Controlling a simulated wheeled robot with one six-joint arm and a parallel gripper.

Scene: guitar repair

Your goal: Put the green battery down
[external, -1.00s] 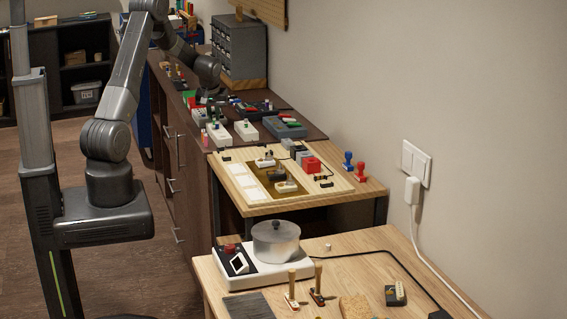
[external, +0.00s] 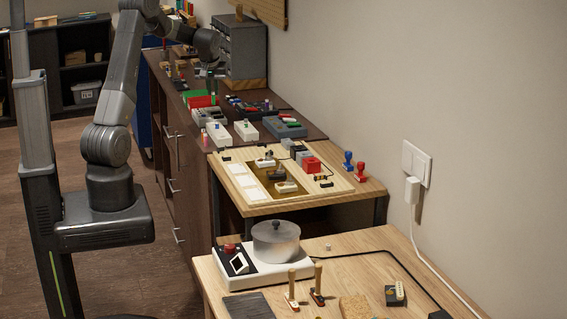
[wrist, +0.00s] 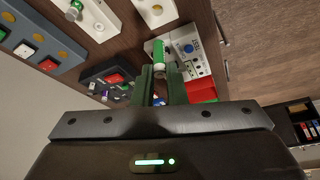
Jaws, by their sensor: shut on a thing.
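My gripper (wrist: 160,70) is shut on the green battery (wrist: 158,52), a small green cylinder with a pale end between the dark fingertips in the wrist view. In the wrist view the battery appears in front of a grey device with a blue knob (wrist: 188,48). I cannot tell whether it touches anything below.
A red container (wrist: 201,89) is beside the grey device. White devices (external: 219,134) and a dark grey device with coloured buttons (external: 285,127) stand closer on the cabinet top. A grey drawer unit (external: 241,50) stands at the wall, right of my gripper.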

